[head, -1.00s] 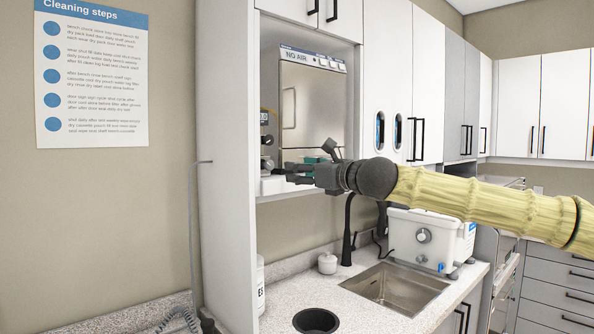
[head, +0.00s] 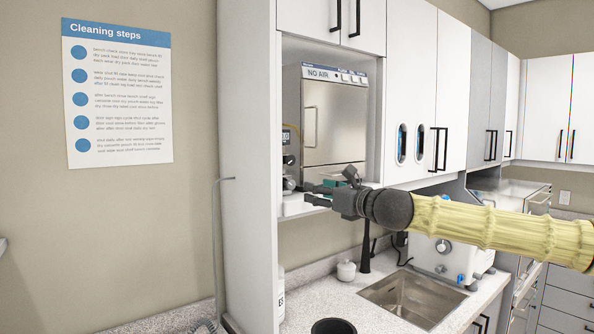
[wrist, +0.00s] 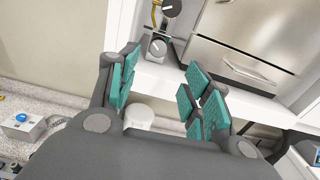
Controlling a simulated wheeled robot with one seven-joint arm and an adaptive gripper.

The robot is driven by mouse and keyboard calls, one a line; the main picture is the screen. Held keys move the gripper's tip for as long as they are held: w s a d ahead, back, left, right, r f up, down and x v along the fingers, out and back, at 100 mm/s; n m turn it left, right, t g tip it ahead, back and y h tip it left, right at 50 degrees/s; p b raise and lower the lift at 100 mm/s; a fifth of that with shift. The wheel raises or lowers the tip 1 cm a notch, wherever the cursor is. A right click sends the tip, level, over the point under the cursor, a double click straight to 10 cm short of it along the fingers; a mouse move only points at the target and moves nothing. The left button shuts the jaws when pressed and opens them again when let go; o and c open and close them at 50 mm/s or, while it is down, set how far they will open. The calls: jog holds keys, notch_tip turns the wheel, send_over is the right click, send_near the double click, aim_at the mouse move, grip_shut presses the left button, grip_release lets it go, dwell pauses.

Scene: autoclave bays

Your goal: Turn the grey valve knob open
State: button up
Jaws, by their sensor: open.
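The grey valve knob (head: 289,183) is at the left of the cabinet niche, below a darker knob (head: 289,160). In the wrist view the grey knob (wrist: 157,47) is round with a pale face, ahead of the fingers, and the dark knob (wrist: 172,7) is above it. My gripper (head: 314,193) is at the front of the niche, close to the knob and slightly right of and below it in the head view. In the wrist view my gripper (wrist: 160,86) has its teal-padded fingers spread apart with nothing between the pads. The knob is beyond the fingertips, not touched.
A steel autoclave (head: 335,120) marked NO AIR fills the niche right of the knobs. The white niche shelf (head: 297,207) runs below them. The cabinet side panel (head: 247,160) stands to the left.

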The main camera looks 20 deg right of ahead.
aim_at(292, 184)
jog(key=shift+a+p, duration=0.1)
jog(key=shift+p, duration=0.25)
jog(key=p+x, duration=0.3)
jog(key=x, duration=0.5)
jog(key=shift+w+a, duration=0.15)
jog(key=shift+w, duration=0.2)
jog(key=shift+p+x, duration=0.45)
jog(key=shift+x, duration=0.6)
jog(key=shift+f, duration=0.1)
jog(key=c, duration=1)
